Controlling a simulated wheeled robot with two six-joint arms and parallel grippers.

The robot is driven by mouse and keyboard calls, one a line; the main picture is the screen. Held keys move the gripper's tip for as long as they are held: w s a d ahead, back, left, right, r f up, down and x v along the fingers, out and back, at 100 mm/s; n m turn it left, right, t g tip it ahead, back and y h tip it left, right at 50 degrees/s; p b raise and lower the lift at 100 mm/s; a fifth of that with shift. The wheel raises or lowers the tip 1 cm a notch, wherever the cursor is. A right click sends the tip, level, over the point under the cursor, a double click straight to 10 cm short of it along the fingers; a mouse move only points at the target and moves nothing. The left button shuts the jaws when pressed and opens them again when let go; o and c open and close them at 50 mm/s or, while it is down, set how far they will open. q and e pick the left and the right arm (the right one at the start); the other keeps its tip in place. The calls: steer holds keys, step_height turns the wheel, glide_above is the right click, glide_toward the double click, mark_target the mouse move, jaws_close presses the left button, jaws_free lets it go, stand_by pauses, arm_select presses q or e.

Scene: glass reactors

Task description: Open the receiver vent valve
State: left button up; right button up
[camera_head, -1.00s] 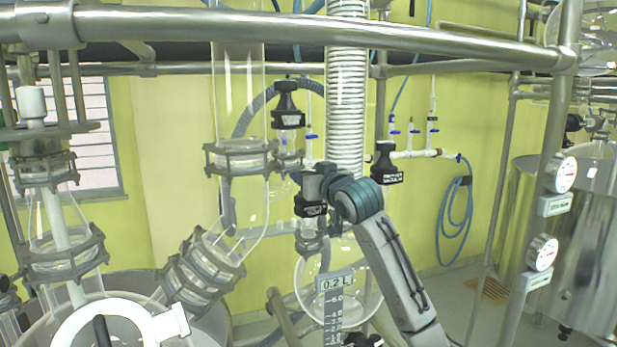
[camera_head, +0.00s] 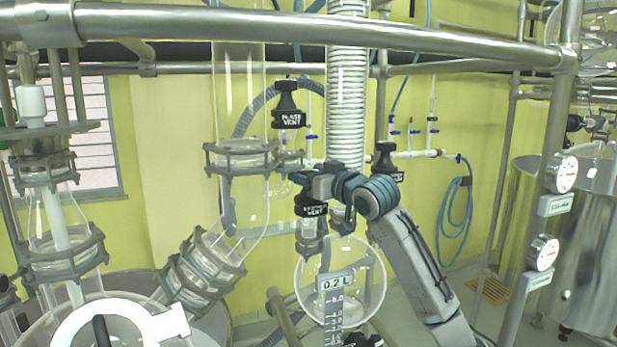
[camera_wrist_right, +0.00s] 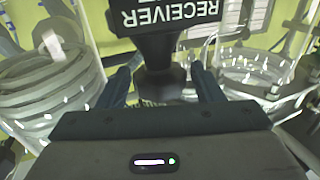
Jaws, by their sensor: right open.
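The receiver vent valve has a black label plate (camera_head: 311,211) ending in "VENT" in the head view, above the round glass receiver flask (camera_head: 362,270). In the right wrist view its label (camera_wrist_right: 170,14) reads "RECEIVER" upside down, and its black knob (camera_wrist_right: 160,65) hangs between my fingers. My right gripper (camera_head: 313,185) is at the top of this valve, its arm coming from the lower right. In the wrist view the right gripper (camera_wrist_right: 163,84) is open, one finger on each side of the knob, with a gap visible. My left gripper is not in view.
Another black vent valve (camera_head: 288,104) stands just above and left. A coiled glass condenser (camera_head: 347,90) rises behind my gripper. A steel rail (camera_head: 300,30) crosses the top.

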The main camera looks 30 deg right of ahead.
steer(key=s+b, duration=0.4)
steer(key=s, duration=0.3)
steer(key=shift+s+d, duration=0.25)
steer(key=shift+d, duration=0.05)
